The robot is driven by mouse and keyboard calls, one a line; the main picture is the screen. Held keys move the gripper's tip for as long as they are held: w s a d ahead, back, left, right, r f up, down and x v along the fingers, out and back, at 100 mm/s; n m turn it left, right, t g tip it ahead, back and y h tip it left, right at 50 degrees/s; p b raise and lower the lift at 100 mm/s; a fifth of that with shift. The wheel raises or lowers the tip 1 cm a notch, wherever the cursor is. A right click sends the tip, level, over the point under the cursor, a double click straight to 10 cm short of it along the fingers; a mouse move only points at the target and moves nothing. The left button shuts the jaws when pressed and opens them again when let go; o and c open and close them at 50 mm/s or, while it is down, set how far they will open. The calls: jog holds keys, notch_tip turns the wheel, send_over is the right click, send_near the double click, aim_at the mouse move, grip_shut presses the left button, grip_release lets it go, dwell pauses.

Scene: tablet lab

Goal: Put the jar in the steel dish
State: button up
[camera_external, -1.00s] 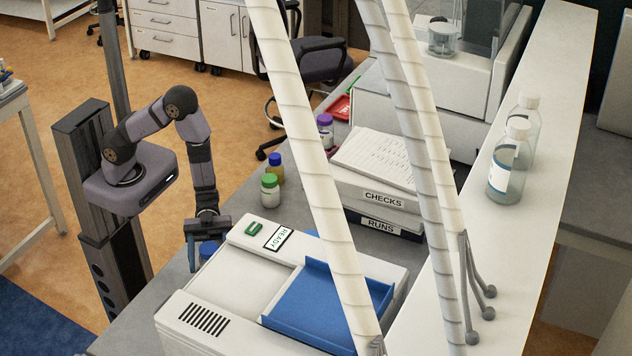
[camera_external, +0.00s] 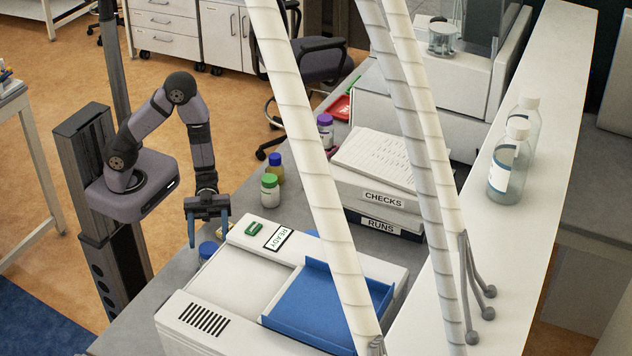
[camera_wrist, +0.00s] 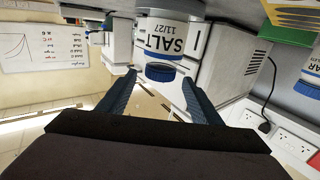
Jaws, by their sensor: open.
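My gripper (camera_external: 208,242) is open and empty, pointing down at the left end of the bench. A blue lid (camera_external: 208,250) shows just beyond and below its fingers; the jar under it is mostly hidden by the white machine. In the wrist view, a white jar marked SALT (camera_wrist: 170,38) with a blue lid (camera_wrist: 161,72) appears upside down, in line with the gap between my open fingers (camera_wrist: 159,77). I cannot tell whether the fingers surround it. I cannot clearly make out a steel dish; a round greyish vessel (camera_external: 442,38) stands at the back of the bench.
A white machine (camera_external: 230,280) with a blue tray (camera_external: 325,305) is beside my gripper. Green-lidded (camera_external: 270,190), blue-lidded (camera_external: 275,167) and purple-lidded (camera_external: 325,130) jars stand farther back.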

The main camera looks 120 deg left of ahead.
jog(key=shift+b+v, duration=0.35)
jog(key=shift+v, duration=1.35)
